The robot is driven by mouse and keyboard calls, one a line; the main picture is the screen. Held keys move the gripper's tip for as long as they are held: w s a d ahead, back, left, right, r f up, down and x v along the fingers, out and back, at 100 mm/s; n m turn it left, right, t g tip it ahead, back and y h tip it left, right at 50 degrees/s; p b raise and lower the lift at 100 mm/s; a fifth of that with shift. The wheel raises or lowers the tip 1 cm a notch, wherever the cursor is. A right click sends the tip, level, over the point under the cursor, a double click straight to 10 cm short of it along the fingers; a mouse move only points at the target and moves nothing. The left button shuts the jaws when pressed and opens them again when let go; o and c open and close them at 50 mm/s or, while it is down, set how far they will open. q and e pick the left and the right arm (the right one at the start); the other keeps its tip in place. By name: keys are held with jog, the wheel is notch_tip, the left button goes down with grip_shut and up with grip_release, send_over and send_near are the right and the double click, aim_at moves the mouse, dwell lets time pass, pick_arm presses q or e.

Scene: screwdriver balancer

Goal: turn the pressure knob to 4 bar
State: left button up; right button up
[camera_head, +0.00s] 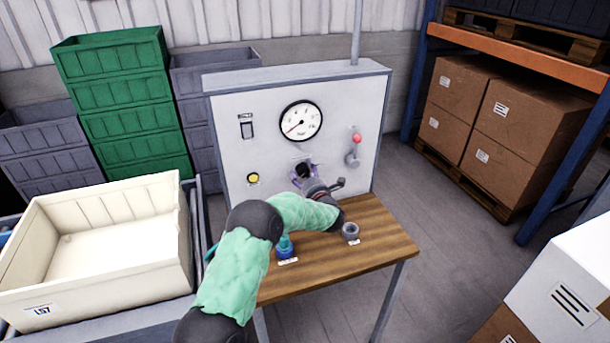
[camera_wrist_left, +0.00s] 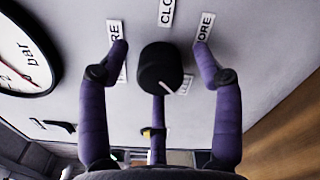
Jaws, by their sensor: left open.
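The black pressure knob (camera_wrist_left: 161,68) sticks out of the grey panel (camera_head: 230,128), with a white mark on its rim. In the head view the knob (camera_head: 303,170) is partly hidden by my left gripper (camera_head: 304,168). In the left wrist view the open purple fingers (camera_wrist_left: 160,62) stand on both sides of the knob, with gaps and no clear contact. The round pressure gauge (camera_head: 301,120) is above the knob; its red needle points to the lower left, near the low end. The gauge also shows in the left wrist view (camera_wrist_left: 18,55). My right gripper is not in view.
A switch (camera_head: 247,127), a yellow button (camera_head: 253,178) and a red-tipped lever (camera_head: 354,148) are on the panel. A blue piece (camera_head: 285,247) and a grey ring-shaped piece (camera_head: 350,231) stand on the wooden table (camera_head: 345,262). A cream crate (camera_head: 95,283) is at left.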

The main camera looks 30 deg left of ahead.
pick_arm(q)
jog(key=shift+r, duration=0.1)
jog(key=c, duration=1.1)
jog(key=shift+m, duration=0.3)
jog(key=shift+c, duration=0.2)
